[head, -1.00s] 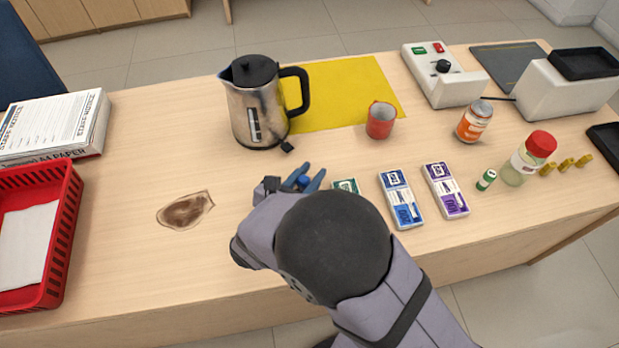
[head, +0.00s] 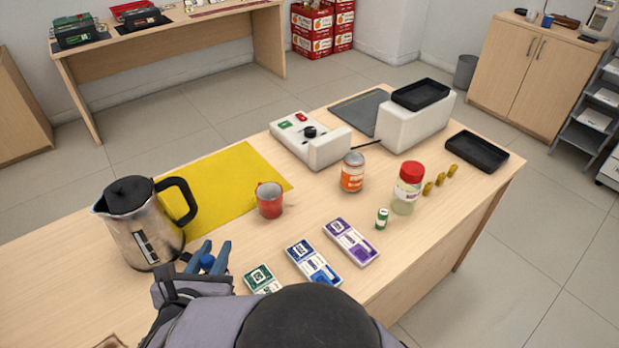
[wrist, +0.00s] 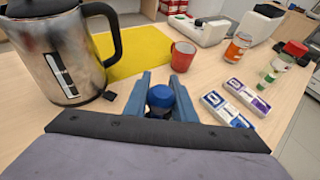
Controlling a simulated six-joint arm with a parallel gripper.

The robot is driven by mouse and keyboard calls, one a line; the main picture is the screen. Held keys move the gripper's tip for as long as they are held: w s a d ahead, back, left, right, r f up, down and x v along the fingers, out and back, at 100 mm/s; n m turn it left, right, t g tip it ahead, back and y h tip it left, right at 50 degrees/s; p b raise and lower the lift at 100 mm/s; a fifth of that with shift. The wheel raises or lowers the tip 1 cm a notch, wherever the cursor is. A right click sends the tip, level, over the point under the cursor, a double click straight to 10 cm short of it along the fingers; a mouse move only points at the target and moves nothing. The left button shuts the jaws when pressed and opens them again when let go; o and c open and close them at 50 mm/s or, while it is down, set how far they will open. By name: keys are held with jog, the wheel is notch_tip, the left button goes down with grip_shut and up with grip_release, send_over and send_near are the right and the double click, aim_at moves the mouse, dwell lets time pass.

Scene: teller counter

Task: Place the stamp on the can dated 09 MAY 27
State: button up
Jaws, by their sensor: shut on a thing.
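My gripper (head: 210,252) is shut on the stamp (head: 207,262), whose round blue knob shows between the blue fingers. In the wrist view the knob (wrist: 160,96) sits between the fingertips; its lower part is hidden. The gripper is just right of the kettle's base, over the near side of the counter. An orange and silver can (head: 352,172) stands upright farther back and to the right, apart from the gripper. It also shows in the wrist view (wrist: 237,48). I cannot read a date on it.
A steel kettle (head: 147,232) stands close left of my gripper. A red-lidded jar (head: 407,187) and white machine (head: 310,141) flank the can.

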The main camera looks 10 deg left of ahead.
jog(key=w+d+r+m+g+h+p, duration=0.25)
jog(key=w+d+m+h, duration=0.3)
jog(key=w+d, duration=1.05)
jog(key=w+d+r+m+g+h+p, duration=0.25)
jog(key=w+d+m+h, duration=0.3)
jog(key=w+d, duration=1.05)
jog(key=shift+w+a+r+n+t+y, duration=2.05)
jog(key=shift+w+r+n, duration=0.55)
jog(key=shift+w+r, duration=1.1)
notch_tip(320, 180, down, 11)
jog(key=p, duration=0.1)
jog(key=shift+w+r, duration=0.15)
jog(key=shift+w, duration=0.1)
jog(key=shift+f+y, duration=0.25)
jog(key=o, duration=1.1)
jog(key=shift+r, duration=0.1)
jog(key=shift+c, duration=0.2)
